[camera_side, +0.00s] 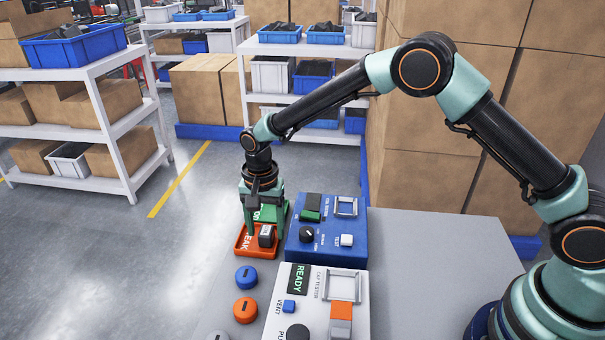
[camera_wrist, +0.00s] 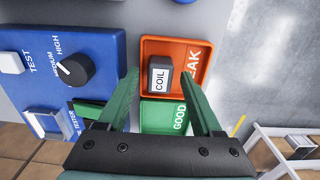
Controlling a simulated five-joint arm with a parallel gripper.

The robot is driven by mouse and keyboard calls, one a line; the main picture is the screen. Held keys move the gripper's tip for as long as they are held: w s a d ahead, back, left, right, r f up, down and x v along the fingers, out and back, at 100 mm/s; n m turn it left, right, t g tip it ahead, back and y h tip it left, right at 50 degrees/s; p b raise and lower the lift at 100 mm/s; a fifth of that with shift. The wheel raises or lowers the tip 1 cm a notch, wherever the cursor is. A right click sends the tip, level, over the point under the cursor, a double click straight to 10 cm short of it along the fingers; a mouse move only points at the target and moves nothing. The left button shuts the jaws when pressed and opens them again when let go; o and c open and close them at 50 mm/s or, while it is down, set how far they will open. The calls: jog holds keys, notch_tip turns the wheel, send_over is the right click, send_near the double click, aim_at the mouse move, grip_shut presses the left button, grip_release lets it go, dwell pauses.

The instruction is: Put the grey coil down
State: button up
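The coil (camera_side: 267,236), a small dark grey block with a pale label reading COIL, stands in the orange tray (camera_side: 242,240). In the wrist view the coil (camera_wrist: 160,75) is near the middle of the orange tray (camera_wrist: 204,50), whose visible lettering ends in EAK. My gripper (camera_side: 262,222) is above the trays, pointing down. In the wrist view its two green fingers (camera_wrist: 160,75) are apart, one on each side of the coil, with a gap showing on both sides. A green tray (camera_wrist: 155,116) marked GOOD adjoins the orange one, partly hidden by my fingers.
A blue tester (camera_side: 350,257) with a knob stands right of the trays. A white tester (camera_side: 315,318) reading READY is nearer the camera. Blue (camera_side: 246,275) and orange (camera_side: 245,310) discs lie left of it. The grey tabletop (camera_side: 440,260) is clear at right.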

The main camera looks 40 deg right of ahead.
aim_at(266, 230)
jog(key=s+d+r+n+t, duration=0.1)
jog(key=s+d+r, duration=0.15)
jog(key=r, duration=0.75)
jog(key=s+d+r+n, duration=0.1)
jog(key=d+r, duration=0.2)
jog(key=r, duration=0.6)
jog(key=s+d+r+n+t, duration=0.1)
jog(key=s+d+n+t, duration=0.1)
jog(key=s+d, duration=0.4)
jog(key=s+d+r+n+t, duration=0.2)
jog(key=s+d+n, duration=0.3)
jog(key=s+d, duration=0.2)
jog(key=s, duration=0.2)
jog(key=shift+s+r+t, duration=0.25)
jog(key=shift+s+t, duration=0.05)
jog(key=shift+s, duration=0.1)
